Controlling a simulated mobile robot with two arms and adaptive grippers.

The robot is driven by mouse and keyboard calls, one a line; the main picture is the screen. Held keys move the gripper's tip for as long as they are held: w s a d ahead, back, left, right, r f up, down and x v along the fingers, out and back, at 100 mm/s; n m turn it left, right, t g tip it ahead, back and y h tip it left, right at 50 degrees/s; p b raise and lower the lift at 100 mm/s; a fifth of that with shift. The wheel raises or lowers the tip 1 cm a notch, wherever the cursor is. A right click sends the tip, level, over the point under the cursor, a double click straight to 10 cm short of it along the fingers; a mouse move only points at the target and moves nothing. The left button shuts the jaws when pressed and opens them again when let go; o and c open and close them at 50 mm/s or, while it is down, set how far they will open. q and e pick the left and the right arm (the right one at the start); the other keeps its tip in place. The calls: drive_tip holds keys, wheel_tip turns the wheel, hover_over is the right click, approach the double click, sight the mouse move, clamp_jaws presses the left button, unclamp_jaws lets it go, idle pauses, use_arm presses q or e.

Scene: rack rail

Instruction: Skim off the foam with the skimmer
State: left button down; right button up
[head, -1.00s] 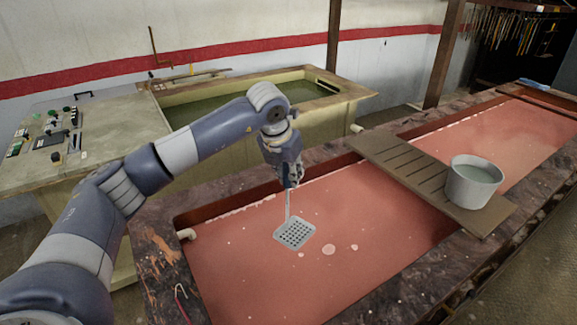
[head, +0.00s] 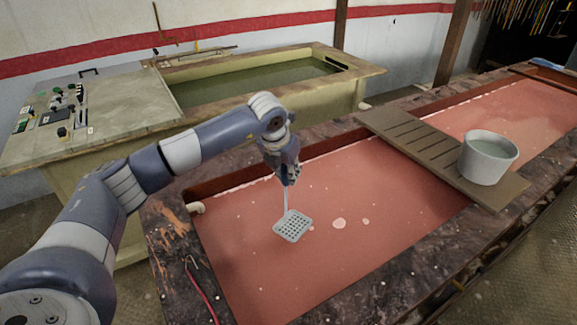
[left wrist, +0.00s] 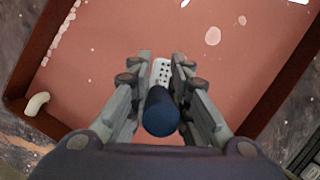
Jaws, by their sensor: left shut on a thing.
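My left gripper (head: 288,172) is shut on the handle of the skimmer, above the tank of red liquid. The skimmer (head: 292,227) has a square, perforated pale head on a thin shaft. Its head is at or just above the liquid; I cannot tell which. In the left wrist view, the dark handle end (left wrist: 161,112) sits between the fingers (left wrist: 160,88). Pale foam patches (head: 339,223) float just right of the skimmer head, and a larger one shows in the left wrist view (left wrist: 213,36). More foam lines the far wall. My right gripper is not in view.
A slatted board (head: 420,140) bridges the tank (head: 178,258) on the right, with a white bucket (head: 487,160) of liquid on it. A pale pipe stub (head: 196,208) juts from the left wall. A second tank (head: 360,82) of green liquid stands behind.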

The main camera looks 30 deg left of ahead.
use_arm(q)
wheel_tip(320, 180, down, 7)
drive_tip(key=b, duration=0.4)
drive_tip(key=shift+b, duration=0.3)
drive_tip(key=shift+r, duration=0.15)
